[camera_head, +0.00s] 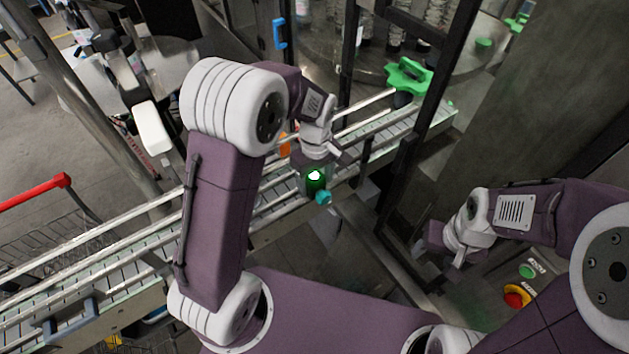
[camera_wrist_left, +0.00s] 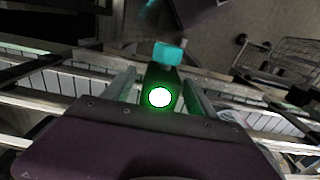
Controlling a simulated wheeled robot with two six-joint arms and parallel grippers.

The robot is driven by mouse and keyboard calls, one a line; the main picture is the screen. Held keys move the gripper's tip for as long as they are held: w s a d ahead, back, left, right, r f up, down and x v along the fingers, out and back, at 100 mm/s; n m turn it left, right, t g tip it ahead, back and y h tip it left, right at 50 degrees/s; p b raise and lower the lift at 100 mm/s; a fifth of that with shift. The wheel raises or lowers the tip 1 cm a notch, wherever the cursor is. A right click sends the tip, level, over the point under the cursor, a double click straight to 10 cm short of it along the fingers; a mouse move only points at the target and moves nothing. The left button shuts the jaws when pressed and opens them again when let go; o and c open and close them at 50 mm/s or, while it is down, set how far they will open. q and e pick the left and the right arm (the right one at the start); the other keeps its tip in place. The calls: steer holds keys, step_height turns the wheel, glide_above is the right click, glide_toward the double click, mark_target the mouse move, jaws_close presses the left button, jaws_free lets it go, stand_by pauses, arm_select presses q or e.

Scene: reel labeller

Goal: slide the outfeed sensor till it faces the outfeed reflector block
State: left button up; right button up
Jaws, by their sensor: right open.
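The outfeed sensor (camera_head: 315,181) is a small dark block with a bright green light, at the near side of the conveyor. A teal knob (camera_head: 323,198) is at its near end. My left gripper (camera_head: 322,158) is right over the sensor. In the left wrist view the lit sensor (camera_wrist_left: 160,97) lies between the two fingers, with the teal knob (camera_wrist_left: 168,53) beyond. Whether both fingers press on it is unclear. My right gripper (camera_head: 448,246) is open and empty, away to the right. I cannot make out the reflector block for certain; my left arm and gripper cover part of the conveyor.
The conveyor (camera_head: 95,256) with metal rails runs from lower left to upper right. A green star-shaped handle (camera_head: 408,76) is beyond it. Dark machine frame posts (camera_head: 410,150) stand between my grippers. A red emergency button (camera_head: 517,296) and a green button (camera_head: 526,271) are at lower right.

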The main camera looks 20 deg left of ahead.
mark_target(315, 177)
arm_select(q)
steer(key=shift+r, duration=0.25)
step_height(315, 177, up, 8)
steer(key=shift+r+b, duration=0.25)
steer(key=shift+b, duration=0.75)
